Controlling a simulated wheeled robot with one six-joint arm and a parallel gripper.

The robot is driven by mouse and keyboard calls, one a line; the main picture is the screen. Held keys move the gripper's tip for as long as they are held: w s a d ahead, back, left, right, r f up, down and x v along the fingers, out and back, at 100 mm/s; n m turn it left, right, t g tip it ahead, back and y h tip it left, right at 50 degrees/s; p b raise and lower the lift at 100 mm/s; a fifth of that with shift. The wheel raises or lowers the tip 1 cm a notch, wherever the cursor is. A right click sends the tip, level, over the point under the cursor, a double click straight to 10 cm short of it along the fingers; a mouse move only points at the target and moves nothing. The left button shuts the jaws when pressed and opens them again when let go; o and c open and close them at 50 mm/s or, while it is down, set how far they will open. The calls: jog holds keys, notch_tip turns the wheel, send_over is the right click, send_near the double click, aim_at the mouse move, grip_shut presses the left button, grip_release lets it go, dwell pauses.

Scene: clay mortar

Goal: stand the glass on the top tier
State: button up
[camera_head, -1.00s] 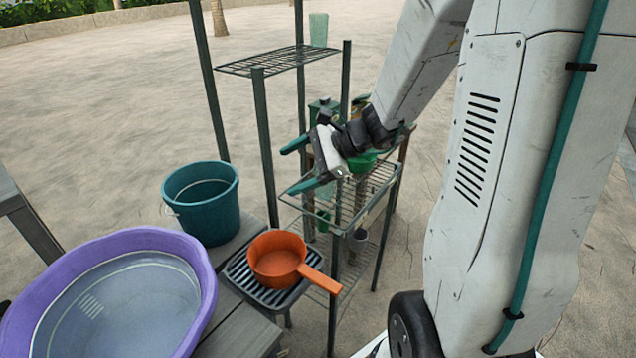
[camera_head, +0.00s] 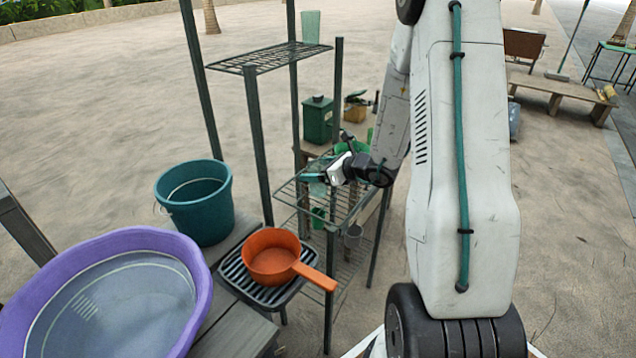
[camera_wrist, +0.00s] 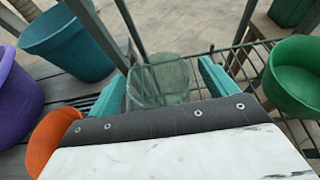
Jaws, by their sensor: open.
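A clear, faintly green glass (camera_wrist: 158,85) stands in the wrist view between the teal fingers of my gripper (camera_wrist: 165,82). In the head view the glass (camera_head: 318,188) is small and partly hidden by my gripper (camera_head: 328,163), on the shelf rack's middle tier (camera_head: 342,206). My gripper is open, with a finger on each side of the glass; I cannot tell whether either touches it. The wire top tier (camera_head: 262,60) is higher, at the back left, and a pale green tumbler (camera_head: 310,27) stands at its far right corner.
Dark rack posts (camera_head: 258,145) rise close to my gripper. A green bowl (camera_wrist: 292,75) is right of the glass. An orange pan (camera_head: 270,262), teal bucket (camera_head: 196,205) and purple tub (camera_head: 40,285) are at the left. The top tier's left and front are bare.

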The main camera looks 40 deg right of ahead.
jog(key=shift+x, duration=0.95)
jog(key=c, duration=1.3)
jog(key=shift+r, duration=0.2)
